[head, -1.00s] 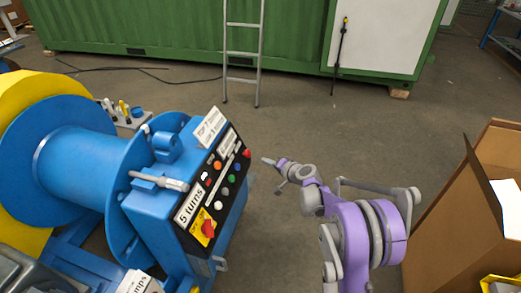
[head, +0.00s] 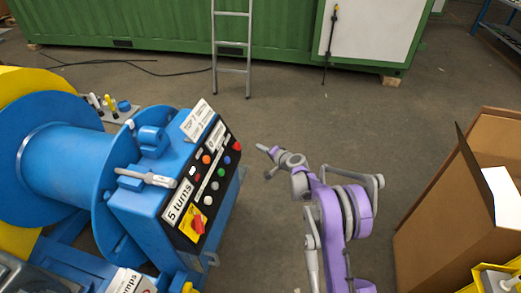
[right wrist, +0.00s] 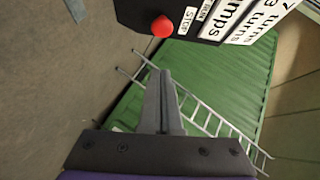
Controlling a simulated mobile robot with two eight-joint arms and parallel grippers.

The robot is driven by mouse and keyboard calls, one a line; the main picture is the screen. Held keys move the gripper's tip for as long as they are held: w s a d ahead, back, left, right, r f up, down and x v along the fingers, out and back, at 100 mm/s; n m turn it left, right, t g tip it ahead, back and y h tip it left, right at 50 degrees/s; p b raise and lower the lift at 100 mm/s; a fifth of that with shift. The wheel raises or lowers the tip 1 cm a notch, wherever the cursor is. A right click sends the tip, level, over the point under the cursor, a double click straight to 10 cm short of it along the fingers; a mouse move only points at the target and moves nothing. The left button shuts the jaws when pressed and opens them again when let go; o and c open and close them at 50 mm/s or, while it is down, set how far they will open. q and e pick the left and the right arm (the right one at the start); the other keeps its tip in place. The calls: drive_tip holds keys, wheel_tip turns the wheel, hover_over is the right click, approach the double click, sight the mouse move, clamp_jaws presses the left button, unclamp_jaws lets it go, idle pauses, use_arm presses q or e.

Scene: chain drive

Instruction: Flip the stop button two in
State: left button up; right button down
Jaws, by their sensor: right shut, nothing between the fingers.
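A red round stop button (head: 237,146) sits at the upper right end of the black control panel (head: 216,197) on the blue machine. In the right wrist view the red button (right wrist: 162,27) protrudes from the panel edge beside a "STOP" label (right wrist: 186,19). My right gripper (head: 262,148) is shut and empty, a short way right of the button in the head view and apart from it. In the right wrist view its closed fingers (right wrist: 160,75) point towards the button, with a gap between. My left gripper is out of view.
The panel also has several coloured buttons and a red rotary switch (head: 198,223) on a yellow plate. A large blue reel (head: 66,165) stands left. A cardboard box (head: 440,220) stands right. A ladder (head: 232,55) leans on the green container (head: 130,25). Open floor lies between.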

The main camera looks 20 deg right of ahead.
sight(236, 146)
drive_tip(key=w+a+f, duration=0.4)
drive_tip(key=w+a, duration=0.1)
drive_tip(key=w, duration=0.2)
drive_tip(key=shift+w, duration=0.3)
